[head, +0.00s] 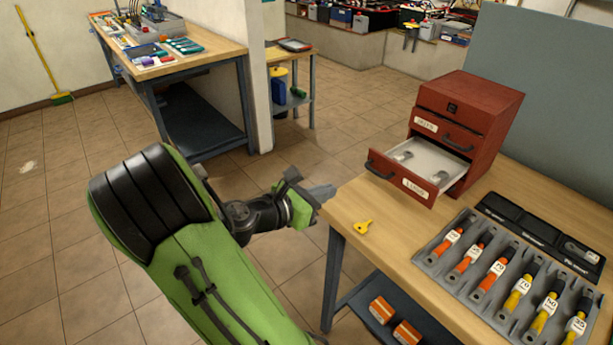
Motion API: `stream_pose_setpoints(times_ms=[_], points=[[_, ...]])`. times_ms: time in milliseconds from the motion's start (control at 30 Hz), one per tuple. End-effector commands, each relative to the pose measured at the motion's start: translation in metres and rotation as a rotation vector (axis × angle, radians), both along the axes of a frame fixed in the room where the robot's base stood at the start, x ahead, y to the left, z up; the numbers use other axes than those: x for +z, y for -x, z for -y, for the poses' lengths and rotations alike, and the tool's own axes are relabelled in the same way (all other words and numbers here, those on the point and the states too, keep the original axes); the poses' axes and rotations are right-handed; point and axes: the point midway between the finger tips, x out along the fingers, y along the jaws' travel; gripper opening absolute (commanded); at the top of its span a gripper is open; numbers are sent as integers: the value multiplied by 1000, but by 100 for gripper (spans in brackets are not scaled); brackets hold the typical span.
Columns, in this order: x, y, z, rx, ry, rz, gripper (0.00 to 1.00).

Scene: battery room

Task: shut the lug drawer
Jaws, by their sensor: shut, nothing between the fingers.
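A red drawer cabinet (473,111) stands on the wooden workbench at the right. Its lower drawer, the lug drawer (403,186), is pulled out toward the left and front, with a white label and a dark handle (380,168). A few grey metal pieces lie in its pale inside. The drawer above it, also labelled, is shut. My gripper (328,191) is shut and empty, in front of the bench's left corner, left of the lug drawer and apart from it. My green arm reaches up from the bottom of the picture.
A yellow key-like piece (363,227) lies on the workbench (395,235) near its left edge. A grey tray (473,261) of orange and yellow handled tools and a black tray (530,230) fill the bench's right part. A grey panel (555,90) stands behind the cabinet.

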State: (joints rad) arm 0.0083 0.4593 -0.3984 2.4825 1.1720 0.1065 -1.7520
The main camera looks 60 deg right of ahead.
Motion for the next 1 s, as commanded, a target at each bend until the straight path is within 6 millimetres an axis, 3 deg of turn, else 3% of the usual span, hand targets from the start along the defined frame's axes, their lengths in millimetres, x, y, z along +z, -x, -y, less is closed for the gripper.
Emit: stream_pose_setpoints(times_ms=[233, 700, 1000], points=[[-4, 8, 18, 0, 10, -36, 0], [-26, 46, 108, -1, 12, -32, 0], [-29, 52, 129, 5, 9, -34, 0]])
